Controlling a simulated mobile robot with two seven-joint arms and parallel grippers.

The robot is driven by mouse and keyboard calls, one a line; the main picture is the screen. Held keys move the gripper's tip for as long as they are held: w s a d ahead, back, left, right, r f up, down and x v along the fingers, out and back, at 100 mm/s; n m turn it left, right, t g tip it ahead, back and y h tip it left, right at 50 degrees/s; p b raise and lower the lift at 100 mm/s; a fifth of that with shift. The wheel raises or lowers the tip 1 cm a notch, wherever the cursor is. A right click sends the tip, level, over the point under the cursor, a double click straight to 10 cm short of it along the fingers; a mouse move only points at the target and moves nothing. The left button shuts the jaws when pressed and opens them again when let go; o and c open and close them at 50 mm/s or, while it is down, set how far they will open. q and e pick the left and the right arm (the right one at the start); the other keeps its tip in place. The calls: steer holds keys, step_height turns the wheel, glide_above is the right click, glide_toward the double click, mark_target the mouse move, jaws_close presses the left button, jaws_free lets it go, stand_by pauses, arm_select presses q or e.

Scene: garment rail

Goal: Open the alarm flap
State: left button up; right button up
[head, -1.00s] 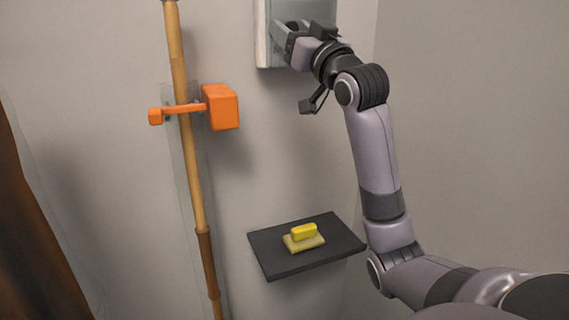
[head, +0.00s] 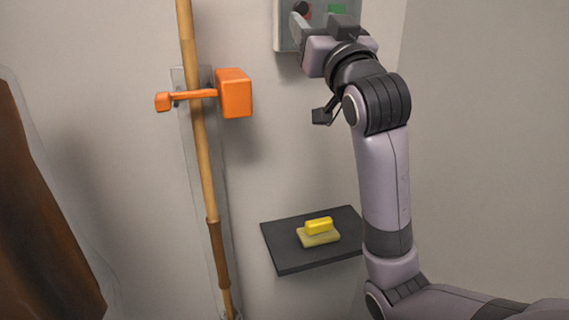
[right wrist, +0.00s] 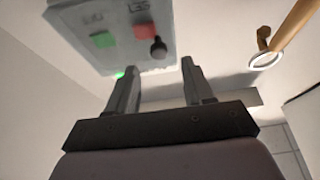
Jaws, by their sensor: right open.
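The alarm box (head: 284,38) is a grey box on the wall, cut off by the top edge of the head view. Its face shows a red and dark round part and a green patch. In the right wrist view the box (right wrist: 75,45) shows a green square, a red square, a dark knob and a small green light at its lower edge. I cannot make out a separate flap. My right gripper (head: 318,20) is open and empty in front of the lower part of the box. Its two fingers (right wrist: 157,66) stand apart just below the box. My left gripper is not in view.
A bamboo pole (head: 204,170) stands against the wall, with an orange clamp (head: 234,93) left of my arm. A dark shelf (head: 290,262) below holds a yellow block (head: 319,226) on a paler pad. A brown garment (head: 40,220) hangs at far left.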

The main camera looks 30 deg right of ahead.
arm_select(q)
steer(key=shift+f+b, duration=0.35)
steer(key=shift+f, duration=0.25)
arm_select(e)
steer(key=w+a+f+n+g+y, duration=0.1)
steer(key=a+f+g+y, duration=0.1)
steer(key=f, duration=1.1)
steer(key=w+a+f+n+g+y, duration=0.1)
steer(key=a+f+n+g+y, duration=0.1)
steer(key=f, duration=1.2)
steer(key=shift+w+a+f+n+g, duration=0.25)
steer(key=shift+w+a+n+g, duration=0.05)
steer(key=shift+a, duration=0.25)
